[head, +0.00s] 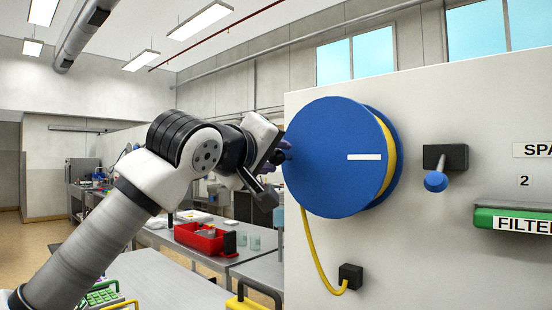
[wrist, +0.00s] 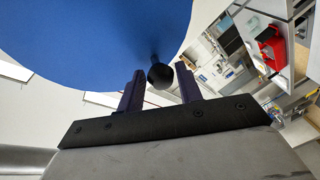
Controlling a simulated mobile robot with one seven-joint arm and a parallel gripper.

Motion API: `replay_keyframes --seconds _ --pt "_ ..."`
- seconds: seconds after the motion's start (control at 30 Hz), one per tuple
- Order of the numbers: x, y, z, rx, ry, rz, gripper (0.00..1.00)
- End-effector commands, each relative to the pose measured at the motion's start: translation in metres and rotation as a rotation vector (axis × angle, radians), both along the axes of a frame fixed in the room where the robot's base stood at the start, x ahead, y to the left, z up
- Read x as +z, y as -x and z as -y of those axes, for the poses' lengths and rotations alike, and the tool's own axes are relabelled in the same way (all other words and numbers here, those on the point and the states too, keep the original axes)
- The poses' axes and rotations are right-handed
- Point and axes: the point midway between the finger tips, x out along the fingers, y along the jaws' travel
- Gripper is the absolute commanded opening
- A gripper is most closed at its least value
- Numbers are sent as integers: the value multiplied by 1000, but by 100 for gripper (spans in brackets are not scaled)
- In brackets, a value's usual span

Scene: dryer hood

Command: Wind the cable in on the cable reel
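The cable reel (head: 330,158) is a large blue disc with a white mark, fixed to a pale wall panel. The yellow cable (head: 308,240) shows at the reel's right edge and hangs from its underside down to a black box (head: 350,276). My gripper (head: 282,152) is at the reel's left edge. In the wrist view, a black round knob (wrist: 160,76) stands out from the blue face. My gripper also shows there (wrist: 159,80), its two dark fingers apart on either side of the knob, with gaps visible. In the head view the knob is mostly hidden by my gripper.
Right of the reel, a black bracket with a blue-ended lever (head: 436,180) sticks out from the panel. A green filter unit (head: 510,220) is farther right. A bench with a red bin (head: 200,237) stands behind my arm.

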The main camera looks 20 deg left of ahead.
Motion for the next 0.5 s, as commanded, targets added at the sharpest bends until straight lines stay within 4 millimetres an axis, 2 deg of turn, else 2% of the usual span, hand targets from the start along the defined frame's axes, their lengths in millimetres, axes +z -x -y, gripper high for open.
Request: replay_keyframes --seconds 0.3,0.5 --pt "0 70 -5 4 -2 3 35" --pt "4 107 -6 3 -3 3 35"
